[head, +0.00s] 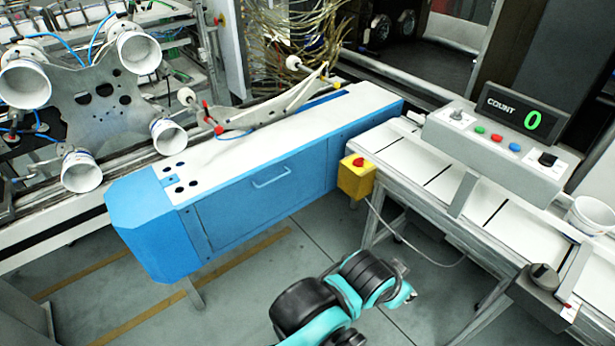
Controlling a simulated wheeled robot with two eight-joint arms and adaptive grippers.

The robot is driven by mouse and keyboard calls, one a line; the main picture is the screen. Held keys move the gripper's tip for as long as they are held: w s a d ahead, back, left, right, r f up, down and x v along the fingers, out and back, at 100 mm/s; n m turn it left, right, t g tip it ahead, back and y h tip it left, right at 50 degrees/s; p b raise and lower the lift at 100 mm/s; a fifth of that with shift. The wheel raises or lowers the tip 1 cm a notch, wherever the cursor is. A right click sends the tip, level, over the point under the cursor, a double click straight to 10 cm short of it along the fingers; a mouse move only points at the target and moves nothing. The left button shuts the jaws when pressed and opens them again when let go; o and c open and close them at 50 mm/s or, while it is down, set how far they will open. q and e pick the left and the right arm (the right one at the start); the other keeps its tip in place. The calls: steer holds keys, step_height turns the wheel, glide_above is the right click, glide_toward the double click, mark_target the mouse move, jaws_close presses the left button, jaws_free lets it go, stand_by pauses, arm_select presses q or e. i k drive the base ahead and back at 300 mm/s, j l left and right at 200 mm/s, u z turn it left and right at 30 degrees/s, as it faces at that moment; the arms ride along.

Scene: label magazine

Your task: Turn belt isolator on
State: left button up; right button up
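A grey box with a black rotary knob (543,275) is fixed to the near side of the conveyor at the lower right; it looks like an isolator switch. A small red and white tag (569,311) is at its lower right. I cannot read the knob's position. Another black knob (547,159) is on the grey control panel. One of my arms, teal and black, shows at the bottom middle, left of the grey box and apart from it. I cannot tell which arm it is. No gripper fingers can be made out.
The control panel (455,135) has coloured buttons and a display (525,115) reading COUNT 0. A yellow box with a red button (357,177) stands by the conveyor (430,175). A white cup (590,214) is at the right. A blue cabinet machine (265,180) fills the middle left.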

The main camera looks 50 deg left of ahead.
mark_target(359, 163)
steer(key=u, duration=1.4)
